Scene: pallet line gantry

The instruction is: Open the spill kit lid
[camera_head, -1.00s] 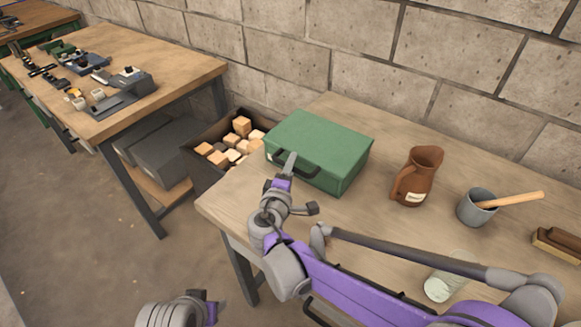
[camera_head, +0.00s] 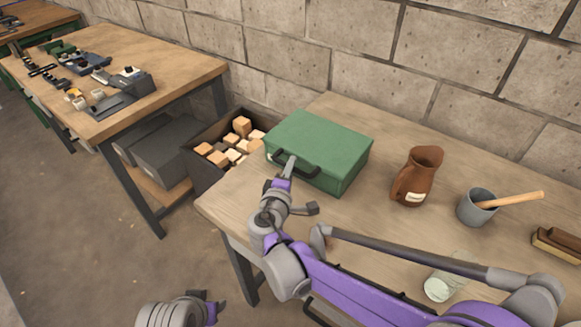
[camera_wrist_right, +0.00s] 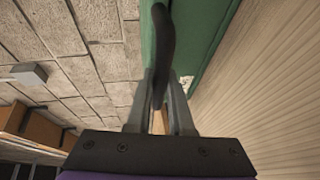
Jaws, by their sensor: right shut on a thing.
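The spill kit is a green box (camera_head: 325,145) on the wooden table, with its lid down. A black handle (camera_head: 307,170) is on its near side. My right gripper (camera_head: 290,165) is at the left part of this handle. In the right wrist view, the dark handle (camera_wrist_right: 164,45) runs between the two fingers of the right gripper (camera_wrist_right: 162,90), which are shut on it.
A brown jug (camera_head: 418,178), a grey cup with a wooden handle (camera_head: 477,207), a brush (camera_head: 560,243) and a pale glass (camera_head: 440,287) stand to the right. A dark bin of wooden blocks (camera_head: 205,178) is left of the table. A block wall is close behind.

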